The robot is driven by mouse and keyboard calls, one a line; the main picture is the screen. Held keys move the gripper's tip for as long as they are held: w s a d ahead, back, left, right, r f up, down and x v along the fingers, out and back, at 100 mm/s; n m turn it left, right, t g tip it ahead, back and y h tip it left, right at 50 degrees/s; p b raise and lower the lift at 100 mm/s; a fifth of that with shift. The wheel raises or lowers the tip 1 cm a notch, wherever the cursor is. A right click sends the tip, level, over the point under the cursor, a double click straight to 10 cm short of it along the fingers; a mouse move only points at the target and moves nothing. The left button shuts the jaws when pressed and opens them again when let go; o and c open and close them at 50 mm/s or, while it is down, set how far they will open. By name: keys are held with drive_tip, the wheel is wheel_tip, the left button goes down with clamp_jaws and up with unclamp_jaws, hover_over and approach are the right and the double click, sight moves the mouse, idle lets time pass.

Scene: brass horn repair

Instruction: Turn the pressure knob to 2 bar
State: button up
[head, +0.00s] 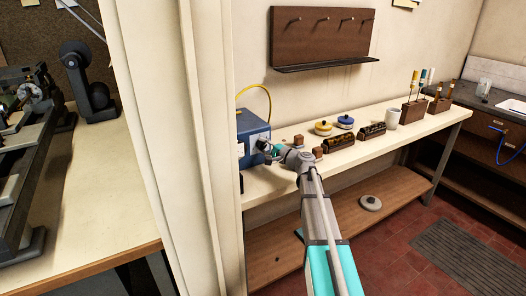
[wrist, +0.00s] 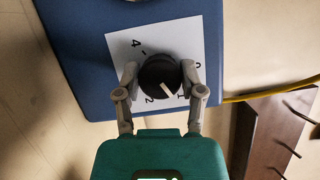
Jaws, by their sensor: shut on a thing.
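The pressure knob (wrist: 157,71) is black with a white pointer line, in the middle of a white dial plate (wrist: 178,33) on a blue box (wrist: 75,60). The pointer slants to the lower right in the wrist view, between the 2 and the 1. A 4 shows at the upper left of the plate; part of the scale is hidden by my fingers. My gripper (wrist: 160,77) is shut on the knob, one finger on each side. In the head view the blue box (head: 252,128) stands at the bench's left end, with my gripper (head: 270,152) at its front; the knob is mostly hidden there.
A yellow hose (head: 262,89) rises from the box. Along the bench (head: 345,155) stand small wooden blocks, yellow (head: 323,128) and blue (head: 345,122) round tins, dark racks, a white cup (head: 393,115) and brush holders. A pillar (head: 170,130) stands left of the box.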

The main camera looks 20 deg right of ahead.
drive_tip(key=m+t+b, duration=0.2)
drive_tip(key=m+b, duration=0.1)
drive_tip(key=m, duration=0.3)
drive_tip(key=shift+f, duration=0.15)
drive_tip(key=m+t+h+b, duration=0.1)
drive_tip(key=m, duration=0.2)
drive_tip(key=m+t+b, duration=0.1)
drive_tip(key=m+t, duration=0.1)
drive_tip(key=m, duration=0.2)
drive_tip(key=shift+h, duration=0.4)
drive_tip(key=shift+m, duration=0.3)
drive_tip(key=o, duration=1.1)
drive_tip(key=shift+o, duration=0.2)
drive_tip(key=shift+r+n, duration=0.2)
drive_tip(key=shift+n, duration=0.3)
